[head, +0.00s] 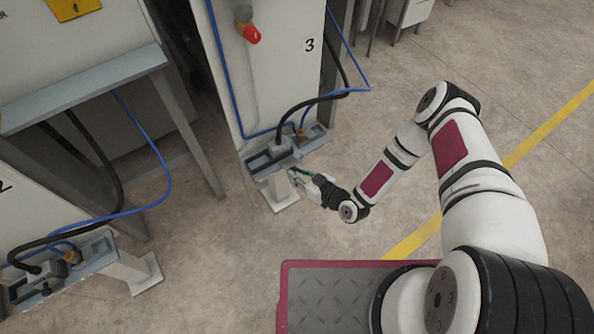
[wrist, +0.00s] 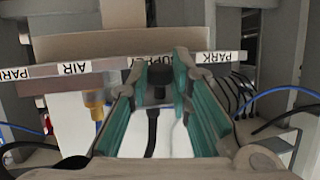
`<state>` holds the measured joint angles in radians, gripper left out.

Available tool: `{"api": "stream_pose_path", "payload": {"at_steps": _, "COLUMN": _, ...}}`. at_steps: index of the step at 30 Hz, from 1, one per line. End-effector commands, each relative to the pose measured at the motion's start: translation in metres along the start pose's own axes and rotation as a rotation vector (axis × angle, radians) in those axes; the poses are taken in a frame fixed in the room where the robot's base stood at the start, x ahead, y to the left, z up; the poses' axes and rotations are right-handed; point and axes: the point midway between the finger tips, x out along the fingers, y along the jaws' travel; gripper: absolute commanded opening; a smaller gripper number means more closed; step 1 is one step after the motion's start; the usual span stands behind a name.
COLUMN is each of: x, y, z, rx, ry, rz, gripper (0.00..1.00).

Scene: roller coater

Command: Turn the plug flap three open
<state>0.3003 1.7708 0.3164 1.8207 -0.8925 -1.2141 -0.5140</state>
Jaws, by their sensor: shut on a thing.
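The white cabinet marked 3 (head: 287,70) carries a low grey connection panel (head: 258,162) at its foot. A black plug (head: 281,143) with a thick black cable stands upright on the panel. My gripper (head: 296,173) is at the panel's front edge, reaching in from the right. A black connector and cable (wrist: 154,112) show between the fingers. I cannot tell the flap's angle.
A yellow air fitting (head: 301,133) with a blue hose sits right of the plug. Below the panel is a white post on a foot plate (head: 281,195). Left stand a grey table (head: 100,85) and a similar panel (head: 95,247). The floor to the right is free.

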Motion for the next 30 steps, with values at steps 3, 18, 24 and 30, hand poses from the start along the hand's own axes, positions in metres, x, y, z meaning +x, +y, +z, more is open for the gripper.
{"api": "stream_pose_path", "payload": {"at_steps": 3, "x": 0.0018, "y": -0.0007, "z": 0.006, "rx": -0.006, "ry": 0.038, "rz": -0.002, "gripper": 0.0}}
{"api": "stream_pose_path", "payload": {"at_steps": 18, "x": 0.0024, "y": -0.0005, "z": 0.007, "rx": -0.017, "ry": 0.086, "rz": -0.002, "gripper": 0.0}}
{"api": "stream_pose_path", "payload": {"at_steps": 24, "x": 0.0025, "y": -0.0004, "z": 0.0071, "rx": -0.017, "ry": 0.085, "rz": -0.002, "gripper": 0.31}}
{"api": "stream_pose_path", "payload": {"at_steps": 30, "x": 0.0023, "y": 0.0001, "z": 0.0064, "rx": -0.018, "ry": 0.087, "rz": -0.001, "gripper": 0.4}}
